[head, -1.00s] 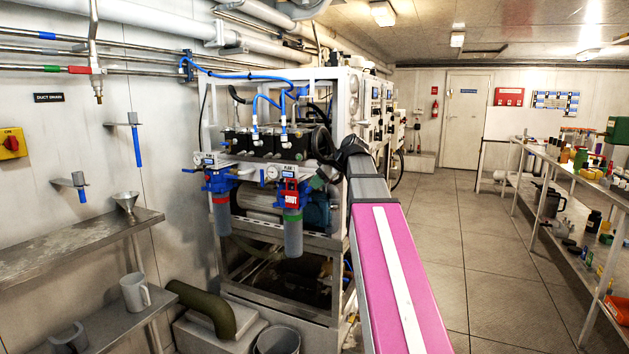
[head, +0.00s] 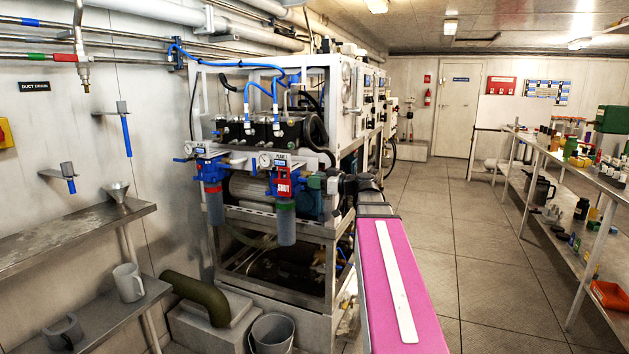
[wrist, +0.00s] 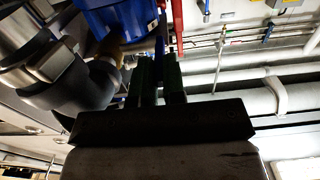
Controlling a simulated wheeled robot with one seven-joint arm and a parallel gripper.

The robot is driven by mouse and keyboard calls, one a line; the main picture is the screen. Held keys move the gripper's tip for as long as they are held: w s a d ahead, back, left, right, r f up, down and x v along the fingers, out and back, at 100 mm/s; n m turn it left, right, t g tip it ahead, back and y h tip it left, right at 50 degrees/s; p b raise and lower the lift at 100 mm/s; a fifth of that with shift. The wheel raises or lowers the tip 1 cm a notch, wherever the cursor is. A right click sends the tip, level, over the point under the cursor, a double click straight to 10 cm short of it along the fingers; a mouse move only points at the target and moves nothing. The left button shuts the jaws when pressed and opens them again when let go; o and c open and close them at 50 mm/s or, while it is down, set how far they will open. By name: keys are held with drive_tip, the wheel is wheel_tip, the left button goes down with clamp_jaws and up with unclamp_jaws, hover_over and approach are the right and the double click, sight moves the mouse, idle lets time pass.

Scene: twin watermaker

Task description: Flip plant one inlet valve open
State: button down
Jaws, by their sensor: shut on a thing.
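The plant one inlet assembly, labelled PLNT 1 (head: 282,158), has a blue head, a round gauge and a grey-blue filter bowl (head: 286,222). A red SHUT tag (head: 284,188) hangs on its front. My gripper (head: 314,183) is at the right side of this assembly, partly hidden by my arm. In the wrist view, my gripper's dark fingers (wrist: 158,75) are close together on a thin blue lever (wrist: 158,42). The blue body (wrist: 112,18) and a red strip (wrist: 177,25) show beside it. The lever's full shape and its joint are hidden.
A second filter assembly (head: 213,200) with a blue head hangs just to the left. The white machine frame (head: 345,100) stands behind. Steel shelves (head: 85,232) line the left wall. A bucket (head: 272,335) stands below. The floor (head: 480,240) to the right is clear.

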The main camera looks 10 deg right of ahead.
drive_tip(key=shift+f+y, duration=0.15)
drive_tip(key=shift+y, duration=0.15)
drive_tip(key=c, duration=1.2)
unclamp_jaws()
drive_tip(key=v, duration=1)
drive_tip(key=shift+s+d, duration=0.25)
drive_tip(key=shift+s, duration=0.1)
drive_tip(key=shift+f, duration=0.15)
